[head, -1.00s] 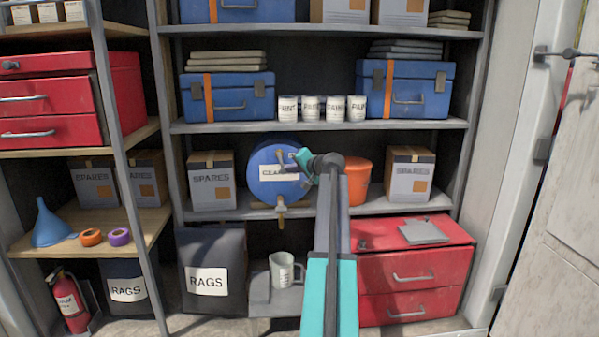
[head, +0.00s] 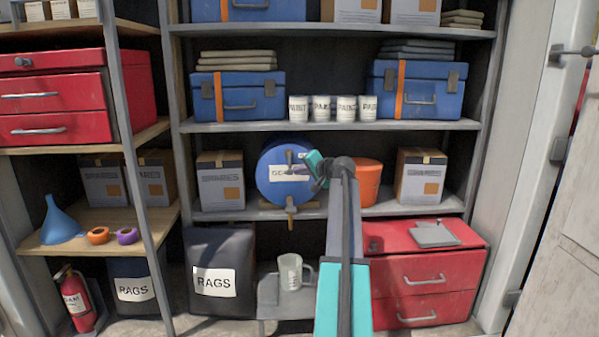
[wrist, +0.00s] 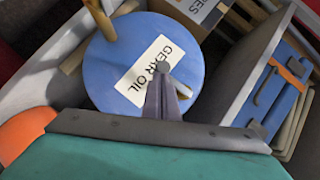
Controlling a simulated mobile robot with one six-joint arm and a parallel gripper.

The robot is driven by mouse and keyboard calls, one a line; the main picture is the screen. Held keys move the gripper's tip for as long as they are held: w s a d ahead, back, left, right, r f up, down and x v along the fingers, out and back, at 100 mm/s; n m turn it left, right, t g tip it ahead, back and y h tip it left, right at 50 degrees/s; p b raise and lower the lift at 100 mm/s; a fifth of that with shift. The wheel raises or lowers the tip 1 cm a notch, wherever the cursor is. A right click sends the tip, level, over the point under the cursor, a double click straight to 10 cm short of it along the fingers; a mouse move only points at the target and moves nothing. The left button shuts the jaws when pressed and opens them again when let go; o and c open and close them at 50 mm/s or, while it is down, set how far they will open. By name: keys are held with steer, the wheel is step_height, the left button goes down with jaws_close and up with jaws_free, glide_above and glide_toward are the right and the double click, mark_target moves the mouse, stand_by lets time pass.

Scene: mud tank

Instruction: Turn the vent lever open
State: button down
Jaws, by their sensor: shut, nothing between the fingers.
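The blue drum (head: 268,187) labelled GEAR OIL lies on its side on the middle shelf, its round face towards me. It fills the middle of the wrist view (wrist: 100,70). A brownish tap (head: 291,212) hangs at its lower edge and shows at the top left of the wrist view (wrist: 99,18). My gripper (head: 298,164) is shut and empty in front of the label; its fingers (wrist: 163,75) cover part of the lettering. Contact is unclear.
An orange tub (head: 368,183) stands right of the drum, partly behind my arm. Spares boxes (head: 220,183) stand at both sides. Paint cans (head: 321,109) sit on the shelf above. A clear jug (head: 290,272) stands below the tap.

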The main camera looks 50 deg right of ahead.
steer(key=shift+r, duration=0.15)
steer(key=shift+r, duration=0.5)
steer(key=shift+r, duration=0.1)
steer(key=shift+s+d+r, duration=0.1)
steer(key=d+b+v, duration=0.1)
steer(key=d+v, duration=0.1)
steer(key=v, duration=1)
steer(key=shift+s+d+r, duration=0.2)
steer(key=shift+s+r, duration=0.2)
steer(key=shift+s, duration=0.1)
